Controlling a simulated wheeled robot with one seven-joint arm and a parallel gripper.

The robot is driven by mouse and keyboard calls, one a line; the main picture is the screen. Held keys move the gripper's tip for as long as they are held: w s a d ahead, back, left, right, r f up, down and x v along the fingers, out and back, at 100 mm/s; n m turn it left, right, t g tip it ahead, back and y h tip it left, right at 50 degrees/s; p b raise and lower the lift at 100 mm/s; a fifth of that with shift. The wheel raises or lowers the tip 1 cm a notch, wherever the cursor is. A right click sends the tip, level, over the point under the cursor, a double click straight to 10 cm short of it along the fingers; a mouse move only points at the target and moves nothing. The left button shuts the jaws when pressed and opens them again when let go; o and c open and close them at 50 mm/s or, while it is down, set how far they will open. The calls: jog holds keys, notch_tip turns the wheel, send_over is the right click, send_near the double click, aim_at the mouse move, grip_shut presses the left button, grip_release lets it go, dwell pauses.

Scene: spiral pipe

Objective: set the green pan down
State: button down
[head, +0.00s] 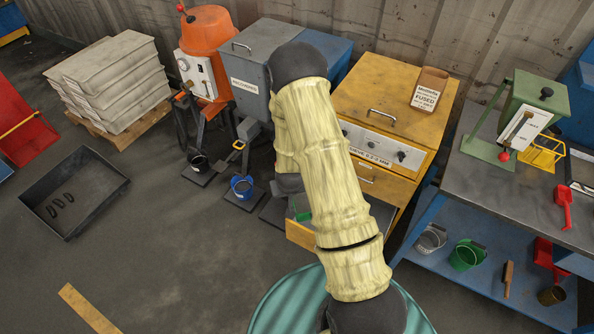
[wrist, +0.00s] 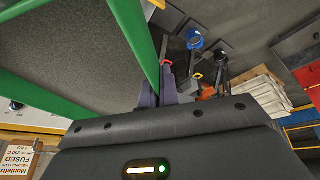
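The green pan (wrist: 142,42) fills the upper left of the wrist view, with green walls around a dark grey flat area. My gripper (wrist: 160,88) has its two fingers close together on either side of the pan's green edge, so it looks shut on it. In the head view only a small green piece (head: 302,215) shows beside my arm, at the open drawer (head: 300,233) of the yellow cabinet. My arm hides most of the pan and the gripper there. I cannot tell whether the pan touches the drawer.
The yellow cabinet (head: 395,100) carries a bag marked FUSED (head: 428,92). Floor is clear at the lower left.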

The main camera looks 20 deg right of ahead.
jog(key=s+a+r+n+p, duration=0.1)
jog(key=a+r+p, duration=0.2)
jog(key=r+p, duration=0.1)
jog(key=shift+v, duration=0.8)
jog(key=shift+w+d, duration=0.1)
jog(key=shift+w, duration=0.1)
